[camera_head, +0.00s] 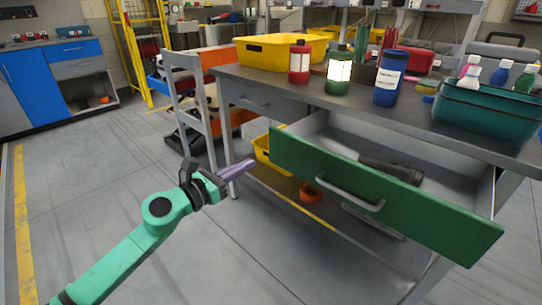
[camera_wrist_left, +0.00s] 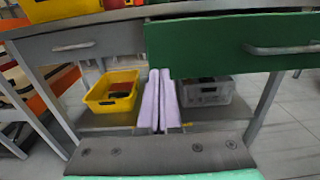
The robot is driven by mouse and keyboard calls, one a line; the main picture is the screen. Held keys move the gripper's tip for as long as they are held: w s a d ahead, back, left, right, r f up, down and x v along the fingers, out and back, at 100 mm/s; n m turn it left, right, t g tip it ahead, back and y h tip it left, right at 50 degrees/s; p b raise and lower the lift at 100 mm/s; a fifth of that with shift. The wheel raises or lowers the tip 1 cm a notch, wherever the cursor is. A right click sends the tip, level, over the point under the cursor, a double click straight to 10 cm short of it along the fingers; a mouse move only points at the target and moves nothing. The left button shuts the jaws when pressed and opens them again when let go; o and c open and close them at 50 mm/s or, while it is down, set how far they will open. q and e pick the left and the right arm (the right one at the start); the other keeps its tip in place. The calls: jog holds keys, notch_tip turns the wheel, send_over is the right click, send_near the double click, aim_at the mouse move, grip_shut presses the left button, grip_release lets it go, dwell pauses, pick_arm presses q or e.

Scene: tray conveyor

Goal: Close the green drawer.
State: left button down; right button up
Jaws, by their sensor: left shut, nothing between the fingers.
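The green drawer (camera_head: 400,205) stands pulled out from under the workbench, with its inside showing. Its grey bar handle (camera_head: 350,193) is on the front. A dark cylindrical tool (camera_head: 392,170) lies inside. My left gripper (camera_head: 250,162) is shut and empty, just left of the drawer front's left end. In the left wrist view its pale fingers (camera_wrist_left: 159,100) are together, with their tips by the lower left corner of the green front (camera_wrist_left: 215,42). I cannot tell whether they touch it. The handle (camera_wrist_left: 283,49) is to their right. My right gripper is not in view.
The workbench top (camera_head: 300,93) carries bottles, a yellow bin (camera_head: 265,53) and a teal bin (camera_head: 480,112). A lower shelf holds another yellow bin (camera_wrist_left: 112,97) and a grey crate (camera_wrist_left: 207,92).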

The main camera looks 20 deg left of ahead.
aim_at(274, 148)
pick_arm(q)
jog(key=p+x, duration=0.1)
jog(key=x, duration=0.6)
jog(key=shift+w, duration=0.2)
jog(key=shift+w+d+f, duration=0.1)
jog(key=shift+w, duration=0.25)
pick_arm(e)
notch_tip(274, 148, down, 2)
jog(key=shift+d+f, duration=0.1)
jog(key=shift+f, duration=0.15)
